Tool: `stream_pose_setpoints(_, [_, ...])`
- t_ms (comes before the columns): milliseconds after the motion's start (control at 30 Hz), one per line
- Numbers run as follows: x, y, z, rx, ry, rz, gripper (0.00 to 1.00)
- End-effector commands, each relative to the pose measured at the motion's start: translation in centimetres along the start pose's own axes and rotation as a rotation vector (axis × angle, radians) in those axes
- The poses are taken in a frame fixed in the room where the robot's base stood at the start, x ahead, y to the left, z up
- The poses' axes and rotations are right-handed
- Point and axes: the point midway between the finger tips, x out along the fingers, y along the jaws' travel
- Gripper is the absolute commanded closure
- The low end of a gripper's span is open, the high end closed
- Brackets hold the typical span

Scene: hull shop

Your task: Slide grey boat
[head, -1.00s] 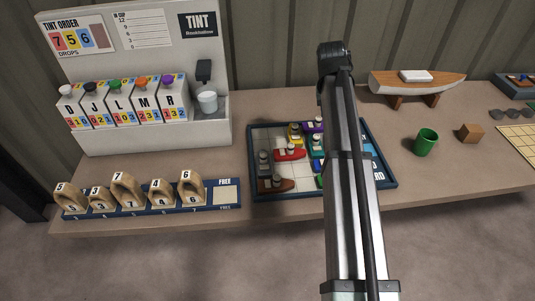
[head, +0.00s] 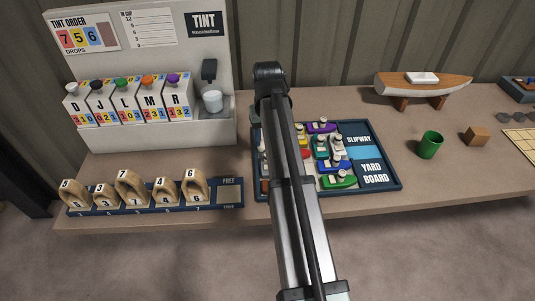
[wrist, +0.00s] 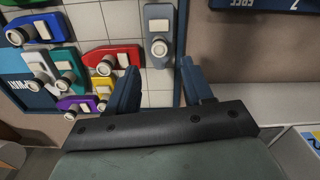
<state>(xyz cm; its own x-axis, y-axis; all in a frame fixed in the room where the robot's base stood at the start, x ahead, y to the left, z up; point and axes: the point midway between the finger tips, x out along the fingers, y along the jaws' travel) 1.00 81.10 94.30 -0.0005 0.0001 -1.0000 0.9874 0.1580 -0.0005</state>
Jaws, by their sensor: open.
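The grey boat (wrist: 158,48) lies on the pale gridded floor of the yard board, with a round peg and a small light block on top. The board's dark blue rim (head: 387,150) shows in the head view, where my arm hides most of the boat. My gripper (wrist: 159,70) is open and empty in the wrist view. Its two fingertips stand apart, one to each side of the near end of the grey boat. I cannot tell their height above the board. In the head view my arm hides the gripper.
A numbered rack (head: 150,208), a tint dispenser (head: 150,130), a green mug (head: 430,145) and a wooden cube (head: 477,136) surround the board.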

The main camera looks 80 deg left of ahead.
Motion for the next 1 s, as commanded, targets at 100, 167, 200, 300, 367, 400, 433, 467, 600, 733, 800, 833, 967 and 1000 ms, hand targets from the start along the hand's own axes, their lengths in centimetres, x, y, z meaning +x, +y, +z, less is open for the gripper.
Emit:
stream_pose_setpoints(100, [2.2, 0.0, 0.1, 0.001, -0.002, 0.0, 0.49])
stream_pose_setpoints(167, [3.3, 0.0, 0.1, 0.001, -0.002, 0.0, 0.49])
stream_pose_setpoints(200, [3.9, 0.0, 0.1, 0.001, -0.003, 0.0, 0.49])
stream_pose_setpoints(300, [5.4, 0.0, 0.1, 0.001, -0.001, 0.0, 0.49])
stream_pose_setpoints(367, [6.1, 0.0, 0.1, 0.001, -0.002, 0.0, 0.49])
stream_pose_setpoints(400, [6.5, 0.0, 0.1, 0.001, -0.002, 0.0, 0.49])
stream_pose_setpoints(433, [6.8, 0.0, 0.1, 0.001, -0.001, 0.0, 0.49])
stream_pose_setpoints(467, [7.0, 0.0, 0.0, 0.001, -0.001, 0.0, 0.49])
stream_pose_setpoints(600, [7.8, 0.0, 0.0, 0.001, 0.0, 0.0, 0.49])
stream_pose_setpoints(733, [8.1, 0.0, 0.0, 0.001, 0.0, 0.0, 0.49])
stream_pose_setpoints(800, [8.1, 0.0, 0.0, 0.001, 0.0, 0.0, 0.49])
stream_pose_setpoints(833, [8.1, 0.0, 0.0, 0.001, 0.0, 0.0, 0.49])
stream_pose_setpoints(967, [8.1, 0.0, 0.0, 0.001, 0.0, 0.0, 0.5])
stream_pose_setpoints(1000, [8.1, 0.0, 0.0, 0.001, 0.0, 0.0, 0.54])
